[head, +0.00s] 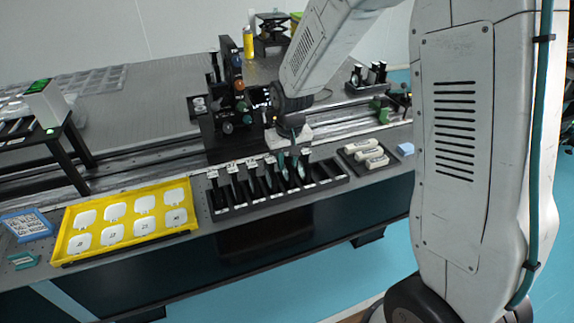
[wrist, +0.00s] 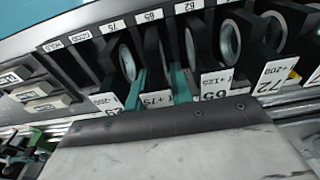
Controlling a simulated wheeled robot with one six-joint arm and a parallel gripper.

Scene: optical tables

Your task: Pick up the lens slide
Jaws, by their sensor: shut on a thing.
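The lens slide (wrist: 152,50) is a thin black plate with a white label reading about +75. It stands upright in its slot of the black rack in the wrist view. My gripper (wrist: 158,82) has its two teal fingers on either side of this slide, shut on it near the label. In the head view my gripper (head: 290,163) reaches down to the right part of the rack (head: 225,212). The slide itself is mostly hidden there by the fingers. I cannot tell whether it is lifted at all.
Other black lens slides with round lenses (wrist: 230,42) stand close on the right in the wrist view. A yellow tray (head: 62,240) of white pieces lies left of the rack. A small tray of white blocks (head: 367,152) is on its right. Optical mounts (head: 235,100) stand behind.

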